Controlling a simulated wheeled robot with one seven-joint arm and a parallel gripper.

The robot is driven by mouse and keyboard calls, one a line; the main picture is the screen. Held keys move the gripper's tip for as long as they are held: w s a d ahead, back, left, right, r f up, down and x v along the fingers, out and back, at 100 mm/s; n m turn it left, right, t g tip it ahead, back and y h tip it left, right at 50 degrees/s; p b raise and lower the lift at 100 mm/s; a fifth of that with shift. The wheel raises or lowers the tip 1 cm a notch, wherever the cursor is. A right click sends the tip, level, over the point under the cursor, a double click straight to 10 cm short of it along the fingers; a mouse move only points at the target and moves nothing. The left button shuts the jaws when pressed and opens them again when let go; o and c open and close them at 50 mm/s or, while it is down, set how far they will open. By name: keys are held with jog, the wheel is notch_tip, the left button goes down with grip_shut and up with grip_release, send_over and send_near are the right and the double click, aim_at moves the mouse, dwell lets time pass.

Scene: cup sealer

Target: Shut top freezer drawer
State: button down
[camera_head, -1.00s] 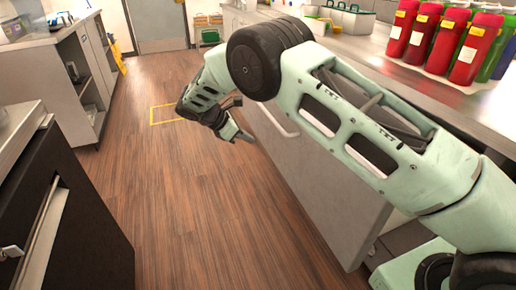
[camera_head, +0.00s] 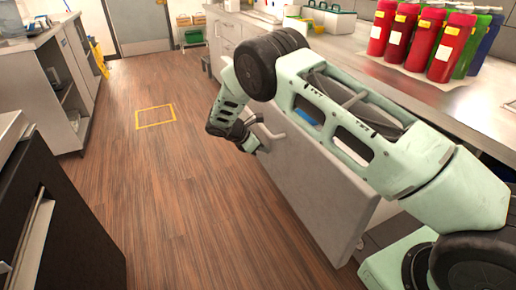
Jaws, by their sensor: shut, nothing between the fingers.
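A large grey drawer front (camera_head: 318,195) with a bar handle (camera_head: 270,128) near its upper left stands out from below the counter on the right. It appears to be the top freezer drawer, pulled open. My arm crosses above it and hides its top edge and most of the inside. My gripper (camera_head: 262,149) is shut and empty, pointing down to the right beside the handle end of the front. I cannot tell whether the gripper touches the front.
The steel counter (camera_head: 460,100) on the right carries red bottles (camera_head: 408,35) and containers at the back. A dark cabinet (camera_head: 60,220) stands close on the left. The wooden floor (camera_head: 180,200) between is clear, with a yellow taped square (camera_head: 155,116).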

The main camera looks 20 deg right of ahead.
jog(key=shift+d, duration=0.1)
jog(key=w+d+b, duration=0.1)
jog(key=d, duration=3.9)
jog(key=shift+w+d, duration=0.15)
jog(key=shift+d, duration=0.1)
jog(key=shift+d+r, duration=0.15)
jog(key=shift+d, duration=0.05)
jog(key=a+r, duration=0.6)
jog(key=a, duration=0.6)
jog(key=shift+r, duration=0.35)
